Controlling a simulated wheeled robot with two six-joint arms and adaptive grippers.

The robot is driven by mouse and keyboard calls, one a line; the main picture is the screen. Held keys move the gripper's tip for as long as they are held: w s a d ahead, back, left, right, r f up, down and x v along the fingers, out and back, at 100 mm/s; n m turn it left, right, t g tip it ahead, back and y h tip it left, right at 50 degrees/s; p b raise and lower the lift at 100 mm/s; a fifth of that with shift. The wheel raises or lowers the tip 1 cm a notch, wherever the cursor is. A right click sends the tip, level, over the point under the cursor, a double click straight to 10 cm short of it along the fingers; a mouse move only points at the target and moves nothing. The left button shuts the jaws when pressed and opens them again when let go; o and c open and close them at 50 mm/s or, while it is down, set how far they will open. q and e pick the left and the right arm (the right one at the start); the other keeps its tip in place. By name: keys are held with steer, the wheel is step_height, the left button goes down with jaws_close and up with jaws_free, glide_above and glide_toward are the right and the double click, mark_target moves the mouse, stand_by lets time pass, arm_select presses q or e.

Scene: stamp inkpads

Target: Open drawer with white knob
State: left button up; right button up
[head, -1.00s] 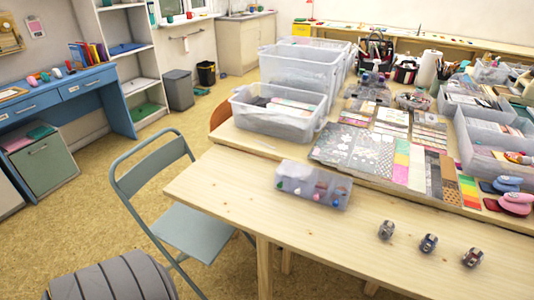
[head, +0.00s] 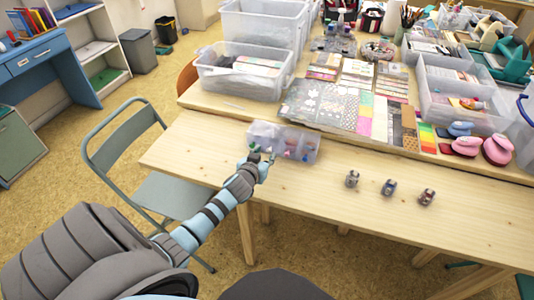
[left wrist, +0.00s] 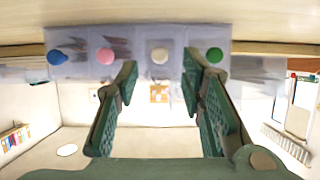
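A small translucent drawer box (head: 309,150) stands on the wooden table in the head view. In the left wrist view its front shows a blue knob (left wrist: 57,57), a pink knob (left wrist: 105,55), a white knob (left wrist: 159,56) and a green knob (left wrist: 214,55) in a row. The drawers look shut. My left gripper (head: 263,163) is in front of the box in the head view. In the left wrist view its two dark green fingers (left wrist: 163,70) are apart, with the white knob showing between their tips and nothing held. I cannot tell whether they touch the drawer front. My right gripper is not seen.
Three small stamps (head: 389,187) stand on the table to the right of the box. Patterned paper sheets (head: 341,102) and a clear bin (head: 238,84) lie behind it. A folding chair (head: 123,139) stands left of the table. The front tabletop is mostly bare.

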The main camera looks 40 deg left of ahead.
mark_target(269, 151)
arm_select(q)
steer(key=x, duration=0.3)
steer(key=shift+w+f+b, duration=0.1)
steer(key=shift+b, duration=0.25)
jaws_close()
